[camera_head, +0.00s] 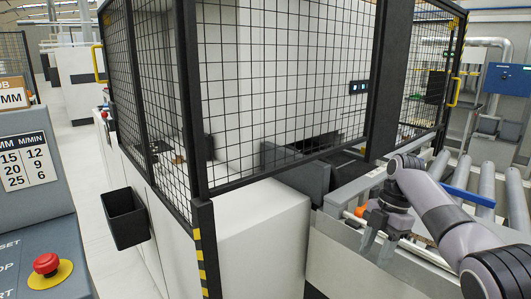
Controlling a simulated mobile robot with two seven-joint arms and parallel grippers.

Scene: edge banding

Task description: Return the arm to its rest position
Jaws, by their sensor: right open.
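My right arm comes in from the right edge in the head view. Its gripper (377,243) points down at the near end of the machine's infeed, beside the roller conveyor. The gripper is open, with its two dark fingers apart, and I see nothing held between them. My left gripper is not in view.
A black mesh guard (280,85) with dark posts encloses the machine left of my arm. A roller conveyor (487,195) with a blue bar (467,196) lies behind the arm. A control panel (35,200) with a red stop button (46,263) stands at left. A black bin (125,218) hangs on the machine's side.

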